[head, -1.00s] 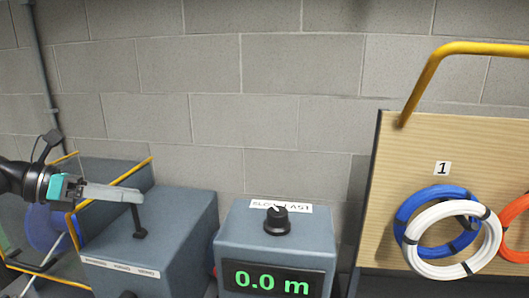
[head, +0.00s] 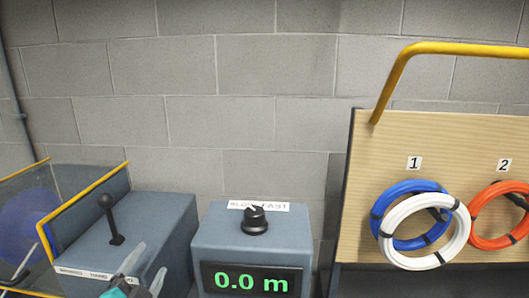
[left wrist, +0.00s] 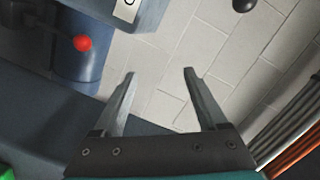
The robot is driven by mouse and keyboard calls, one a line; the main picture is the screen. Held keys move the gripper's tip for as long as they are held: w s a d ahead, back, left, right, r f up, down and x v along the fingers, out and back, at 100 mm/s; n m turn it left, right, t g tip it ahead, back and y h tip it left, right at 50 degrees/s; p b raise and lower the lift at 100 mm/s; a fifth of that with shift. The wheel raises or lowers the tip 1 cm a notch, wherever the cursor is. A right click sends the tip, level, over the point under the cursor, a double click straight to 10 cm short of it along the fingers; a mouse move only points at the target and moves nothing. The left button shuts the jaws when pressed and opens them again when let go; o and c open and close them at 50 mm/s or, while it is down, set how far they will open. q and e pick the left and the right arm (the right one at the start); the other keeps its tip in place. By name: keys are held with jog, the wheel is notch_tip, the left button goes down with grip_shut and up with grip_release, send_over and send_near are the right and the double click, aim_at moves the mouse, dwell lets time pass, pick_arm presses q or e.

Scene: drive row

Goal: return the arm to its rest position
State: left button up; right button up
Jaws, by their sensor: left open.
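My left gripper (head: 152,257) is low in the head view, in front of the lever box. Its two fingers are apart with nothing between them. In the left wrist view the open fingers (left wrist: 159,73) also stand empty, with tiled floor seen beyond them. The black lever (head: 111,220) stands on the blue-grey box (head: 165,215), leaning a little left, and the gripper is apart from it. Most of my left arm is out of the head view. My right gripper is not seen.
A console with a black knob (head: 255,220) and a display (head: 252,281) reading 0.0 m stands right of the lever box. A board (head: 450,145) carries blue, white and orange coils. A red knob (left wrist: 82,43) shows in the left wrist view.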

pick_arm(q)
jog(key=s+d+f+n+g+y, duration=0.1)
jog(key=s+d+f+n+g, duration=0.2)
jog(key=s+f+n+g, duration=0.75)
jog(key=s+d+f+g+h, duration=0.1)
jog(key=s+d+f+g, duration=0.15)
jog(key=s, duration=0.55)
jog(key=s+d+f+g+h, duration=0.15)
jog(key=s+f, duration=0.25)
jog(key=s, duration=0.5)
notch_tip(320, 180, down, 26)
jog(key=m+b, duration=0.1)
jog(key=b, duration=0.4)
jog(key=s+a+f+g+b, duration=0.1)
jog(key=s+f+b, duration=0.3)
jog(key=s+f, duration=1.2)
notch_tip(320, 180, down, 3)
jog(key=shift+s+a+f+y+b, duration=0.15)
jog(key=shift+a+y+b, duration=0.25)
jog(key=shift+a, duration=0.35)
jog(key=shift+g, duration=0.25)
jog(key=shift+c, duration=0.2)
